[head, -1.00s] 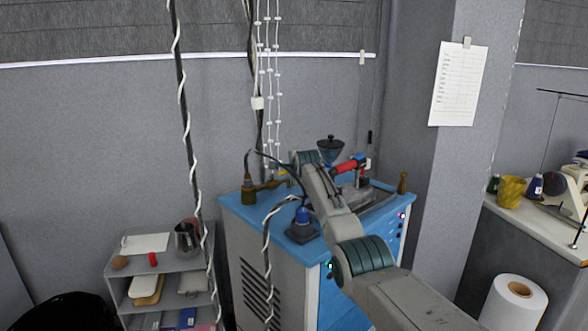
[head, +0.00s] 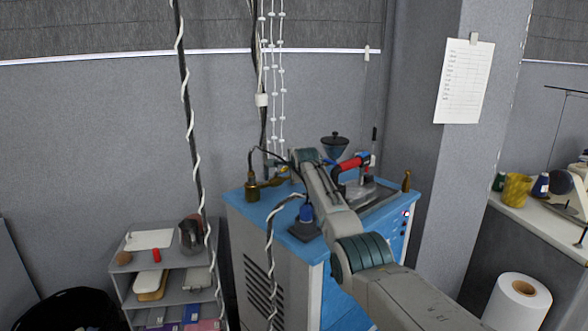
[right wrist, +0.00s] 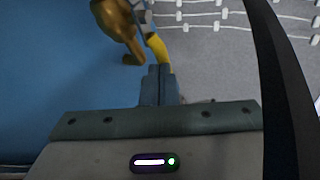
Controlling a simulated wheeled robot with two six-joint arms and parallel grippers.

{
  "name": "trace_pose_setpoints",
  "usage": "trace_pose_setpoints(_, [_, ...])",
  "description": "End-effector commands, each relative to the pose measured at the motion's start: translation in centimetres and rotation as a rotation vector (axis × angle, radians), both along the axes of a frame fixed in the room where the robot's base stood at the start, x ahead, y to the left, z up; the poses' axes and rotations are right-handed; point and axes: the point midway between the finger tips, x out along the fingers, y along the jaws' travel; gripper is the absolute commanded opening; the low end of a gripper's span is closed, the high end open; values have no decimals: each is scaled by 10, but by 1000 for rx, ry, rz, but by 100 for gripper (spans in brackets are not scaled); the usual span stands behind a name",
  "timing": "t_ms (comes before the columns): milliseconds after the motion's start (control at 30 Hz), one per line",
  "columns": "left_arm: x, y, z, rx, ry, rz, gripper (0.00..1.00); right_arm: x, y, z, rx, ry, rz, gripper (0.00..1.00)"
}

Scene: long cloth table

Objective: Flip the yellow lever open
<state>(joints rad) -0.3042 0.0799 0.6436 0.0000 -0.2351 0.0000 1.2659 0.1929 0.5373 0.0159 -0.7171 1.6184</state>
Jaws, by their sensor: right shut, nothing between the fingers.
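The yellow lever (right wrist: 157,49) shows in the right wrist view, just beyond my right fingertips, beside a brass fitting (right wrist: 119,22) over the blue surface. My right gripper (right wrist: 158,74) is shut and empty, its tips close to the lever's near end; I cannot tell whether they touch. My left gripper is out of view.
A red-handled device (head: 351,163) and a dark funnel (head: 335,147) stand behind my arm. A blue-capped item (head: 306,213) sits near the cabinet's front. A cable-wrapped pole (head: 187,110) hangs at left, above a grey shelf (head: 172,262). A paper roll (head: 518,305) stands at lower right.

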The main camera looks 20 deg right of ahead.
Motion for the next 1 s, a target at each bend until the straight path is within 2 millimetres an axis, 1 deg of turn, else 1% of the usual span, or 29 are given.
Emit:
trace_pose_setpoints(167, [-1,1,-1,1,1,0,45,-1,0,1,0,-1,0,0])
trace_pose_setpoints(367, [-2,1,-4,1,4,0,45,-12,2,6,-1,-2,-1,0])
trace_pose_setpoints(567, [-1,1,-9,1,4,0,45,-30,6,15,-1,-3,0,0])
trace_pose_setpoints(867, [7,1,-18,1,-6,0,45,-65,13,33,-1,-4,-1,0])
trace_pose_setpoints(1000, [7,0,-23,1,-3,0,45,-80,16,41,-1,-4,0,0])
